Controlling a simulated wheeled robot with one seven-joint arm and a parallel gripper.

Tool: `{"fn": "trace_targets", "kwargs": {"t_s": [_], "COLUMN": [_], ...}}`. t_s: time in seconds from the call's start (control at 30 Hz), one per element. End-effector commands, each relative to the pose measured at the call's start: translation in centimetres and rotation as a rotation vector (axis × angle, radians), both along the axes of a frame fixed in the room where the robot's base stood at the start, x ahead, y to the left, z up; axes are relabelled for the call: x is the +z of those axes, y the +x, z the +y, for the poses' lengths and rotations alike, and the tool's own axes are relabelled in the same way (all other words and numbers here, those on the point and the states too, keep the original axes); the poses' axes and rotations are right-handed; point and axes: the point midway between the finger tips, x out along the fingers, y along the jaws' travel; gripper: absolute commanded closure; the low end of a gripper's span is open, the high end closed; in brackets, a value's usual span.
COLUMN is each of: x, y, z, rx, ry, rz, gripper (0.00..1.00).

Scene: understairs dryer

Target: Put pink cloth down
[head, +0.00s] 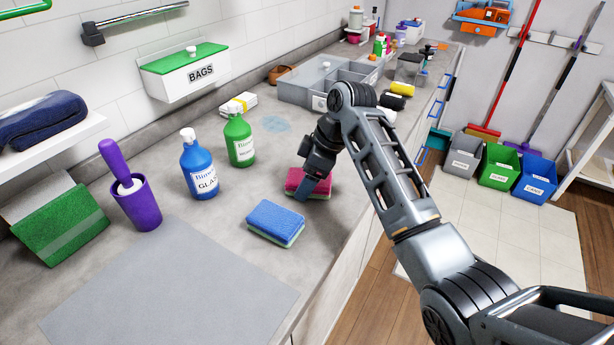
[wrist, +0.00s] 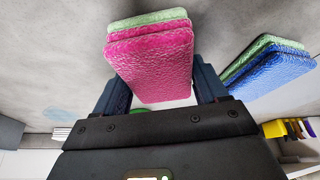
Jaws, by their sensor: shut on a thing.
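The pink thing is a thick, sponge-like pad (head: 296,181) with a pale green layer, not a loose cloth. In the head view it is at the middle of the counter, partly covered by my gripper (head: 312,188). In the wrist view the pink pad (wrist: 150,58) sits between the two fingers of my gripper (wrist: 160,90), which are shut on its sides. It is low over the counter; I cannot tell whether it touches the surface. A similar blue pad (head: 275,222) with a green layer lies apart from it, nearer the front; it also shows in the wrist view (wrist: 270,68).
A blue bottle (head: 198,168) and a green bottle (head: 239,143) stand to the left. A purple holder with a brush (head: 139,205) and a green pad (head: 60,226) are farther left. A grey divided tray (head: 300,88) is behind. A flat grey mat (head: 165,290) lies in front, bare.

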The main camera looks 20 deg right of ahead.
Motion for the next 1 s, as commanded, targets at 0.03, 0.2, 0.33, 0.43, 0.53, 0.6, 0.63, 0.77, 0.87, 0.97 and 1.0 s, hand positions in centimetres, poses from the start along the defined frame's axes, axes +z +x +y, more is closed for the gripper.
{"fn": "trace_targets", "kwargs": {"t_s": [0.03,0.2,0.33,0.43,0.53,0.6,0.63,0.77,0.87,0.97,1.0], "x": [0.0,-0.2,-0.2,-0.2,-0.2,-0.2,-0.2,0.3,1.4,3.2,4.0], "y": [0.0,0.0,0.0,0.0,0.0,0.0,0.0,0.0,-0.2,-0.5,-0.7], "z": [0.0,0.0,0.0,0.0,0.0,0.0,0.0,-0.1,-0.5,-1.2,-1.5], "rx": [0.000,0.000,0.000,0.000,0.000,0.000,0.000,0.000,-0.001,-0.001,-0.002], "ry": [0.000,0.000,0.000,0.000,0.000,0.000,0.000,0.000,0.000,-0.001,-0.002], "rz": [0.000,-0.001,0.000,0.000,0.000,0.000,0.000,-0.001,-0.003,-0.006,-0.007], "gripper": [0.52,0.23,0.11,0.02,0.02,0.02,0.02,0.02,0.02,0.02,0.02]}}
